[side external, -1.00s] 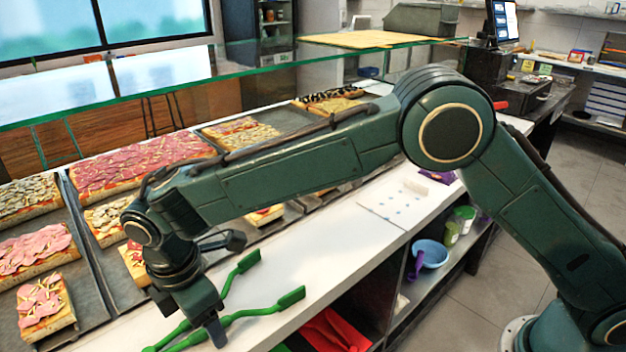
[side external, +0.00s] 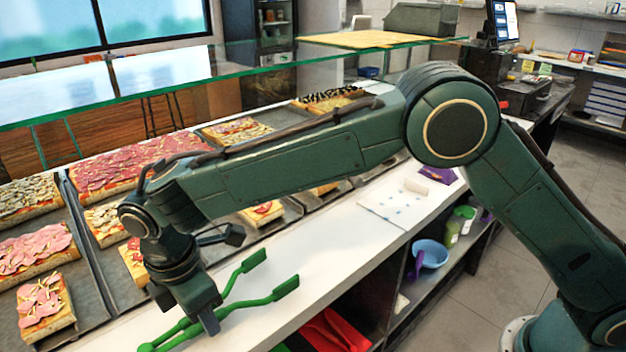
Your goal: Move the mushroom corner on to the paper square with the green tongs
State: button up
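The green tongs (side external: 248,305) lie low over the white counter, their two tips pointing up and right and spread apart. My gripper (side external: 207,322) is at the tongs' arms, with one finger visible against the near arm; it appears shut on them, though its other finger is hidden. The paper square (side external: 385,208), white with blue marks, lies flat on the counter to the right. Mushroom-topped pizza shows in the trays: a small piece (side external: 103,219) left of my wrist, a slab (side external: 24,194) at the far left and another (side external: 237,132) behind my arm. I cannot tell which is the mushroom corner.
Ham-topped pieces (side external: 40,303) and a large pink-topped slab (side external: 130,167) fill trays at left. A glass shelf (side external: 240,65) spans above the trays. A white roll and purple item (side external: 441,175) lie beyond the paper. The counter between tongs and paper is clear.

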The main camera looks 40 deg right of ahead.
notch_tip(320, 180, up, 11)
dwell(0.8)
jog(key=shift+w+d, duration=0.1)
jog(key=shift+d, duration=0.05)
dwell(0.4)
jog(key=w+d+r+m, duration=0.2)
jog(key=w+d+m, duration=0.1)
jog(key=d+m, duration=1.1)
jog(key=w+d+r+m, duration=0.1)
jog(key=w+d+m, duration=0.3)
jog(key=d+m, duration=0.9)
jog(key=s+d+r+m+g, duration=0.1)
jog(key=d+m, duration=0.6)
jog(key=m, duration=0.5)
jog(key=s+d+r+m, duration=0.1)
jog(key=s+d+m, duration=0.1)
jog(key=d+m, duration=0.6)
jog(key=shift+s+d+m+g+y, duration=0.3)
jog(key=shift+m+g+y, duration=0.1)
jog(key=shift+m, duration=1.6)
jog(key=shift+f, duration=0.2)
